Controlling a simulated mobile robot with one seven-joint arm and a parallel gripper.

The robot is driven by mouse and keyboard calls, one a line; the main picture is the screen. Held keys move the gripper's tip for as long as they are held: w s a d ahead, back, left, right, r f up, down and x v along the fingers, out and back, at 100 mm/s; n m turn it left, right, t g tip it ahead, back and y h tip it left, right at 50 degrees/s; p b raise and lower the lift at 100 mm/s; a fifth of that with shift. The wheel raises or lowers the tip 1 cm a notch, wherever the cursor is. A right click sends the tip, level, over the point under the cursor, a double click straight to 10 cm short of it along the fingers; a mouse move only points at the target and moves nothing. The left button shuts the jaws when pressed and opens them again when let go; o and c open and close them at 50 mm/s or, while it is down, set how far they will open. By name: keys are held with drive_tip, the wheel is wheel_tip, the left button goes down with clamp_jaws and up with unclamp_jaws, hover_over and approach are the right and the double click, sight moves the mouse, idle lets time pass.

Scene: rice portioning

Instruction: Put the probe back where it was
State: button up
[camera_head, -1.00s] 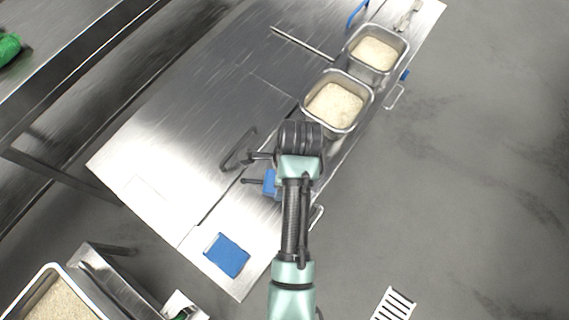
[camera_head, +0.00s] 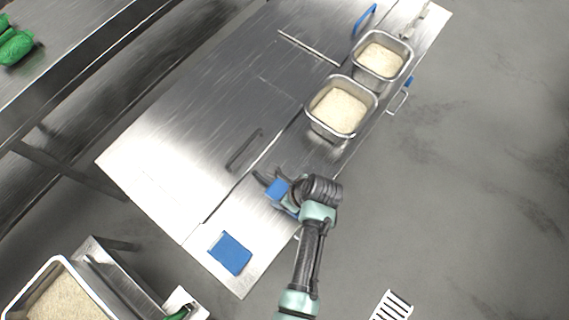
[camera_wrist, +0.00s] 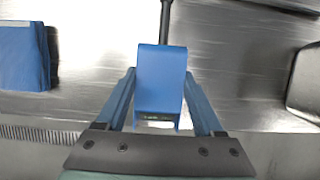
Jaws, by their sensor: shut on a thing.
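The probe, a blue block-shaped body with a dark stem, is between my gripper's two fingers in the wrist view (camera_wrist: 161,75). Its stem points away toward the top of that view. In the head view the blue body (camera_head: 277,189) shows over the steel counter (camera_head: 190,150), partly covered by my wrist. My gripper (camera_wrist: 160,90) is shut on the probe's sides. Whether the probe touches the counter, I cannot tell.
A flat blue item (camera_head: 230,253) lies on the near end of the counter. Two steel pans of rice (camera_head: 322,128) (camera_head: 366,82) stand farther along. The counter's left half is clear.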

drive_tip(key=shift+f, duration=0.45)
drive_tip(key=o, duration=1.4)
drive_tip(key=shift+f, duration=0.1)
drive_tip(key=shift+c, duration=0.2)
